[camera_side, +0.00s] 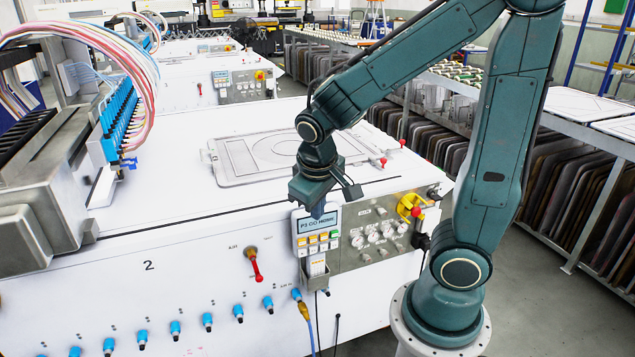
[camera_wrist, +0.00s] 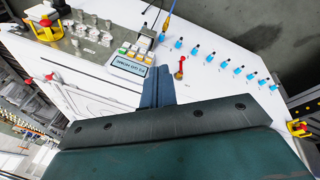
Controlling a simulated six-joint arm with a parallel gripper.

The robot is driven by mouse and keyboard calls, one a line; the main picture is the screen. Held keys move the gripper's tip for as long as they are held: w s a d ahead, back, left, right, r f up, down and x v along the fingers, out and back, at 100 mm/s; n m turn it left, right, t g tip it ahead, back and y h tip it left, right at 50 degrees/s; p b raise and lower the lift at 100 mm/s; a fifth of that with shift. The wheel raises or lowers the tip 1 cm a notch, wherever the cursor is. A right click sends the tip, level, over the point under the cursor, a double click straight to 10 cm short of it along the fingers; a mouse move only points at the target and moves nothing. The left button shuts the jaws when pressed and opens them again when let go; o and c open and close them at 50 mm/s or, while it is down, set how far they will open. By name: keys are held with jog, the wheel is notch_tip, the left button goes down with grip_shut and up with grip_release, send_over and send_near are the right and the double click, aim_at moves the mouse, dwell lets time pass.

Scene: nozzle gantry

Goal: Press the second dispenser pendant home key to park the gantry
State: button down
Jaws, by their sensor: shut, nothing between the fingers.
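The dispenser pendant (camera_side: 303,243) is a white box on the front edge of the machine marked 2. Its screen (camera_side: 318,224) reads "P3 GO HOME", with rows of yellow, orange and pale keys (camera_side: 323,237) below. In the wrist view the pendant's screen (camera_wrist: 128,66) and coloured keys (camera_wrist: 136,53) lie just left of the fingers. My gripper (camera_side: 318,212) points down, shut and empty, at the pendant's top edge in the side view. It also shows in the wrist view (camera_wrist: 158,72). I cannot tell whether the fingertips touch the pendant. Which key is home is too small to read.
A steel panel (camera_side: 352,256) with several knobs and a yellow-and-red switch (camera_side: 410,206) stands right of the pendant. A red-handled valve (camera_side: 254,264) and several blue fittings (camera_side: 208,320) line the white front. A flat frame (camera_side: 225,172) lies on the machine top.

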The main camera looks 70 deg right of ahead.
aim_at(334, 234)
jog(key=s+d+f+n+h, duration=0.1)
jog(key=d+f+n+h, duration=0.2)
jog(key=f, duration=0.5)
jog(key=s+d+f+n+g+h, duration=0.1)
jog(key=d+f+n+h, duration=0.2)
jog(key=f, duration=0.6)
jog(key=s+d+f+n+h, duration=0.1)
jog(key=d+f+n+h, duration=0.2)
jog(key=d+f+h, duration=0.3)
jog(key=shift+s+d+f, duration=0.3)
jog(key=shift+d+f, duration=0.7)
jog(key=shift+f, duration=0.65)
jog(key=shift+w+d, duration=3.1)
jog(key=shift+d, duration=0.05)
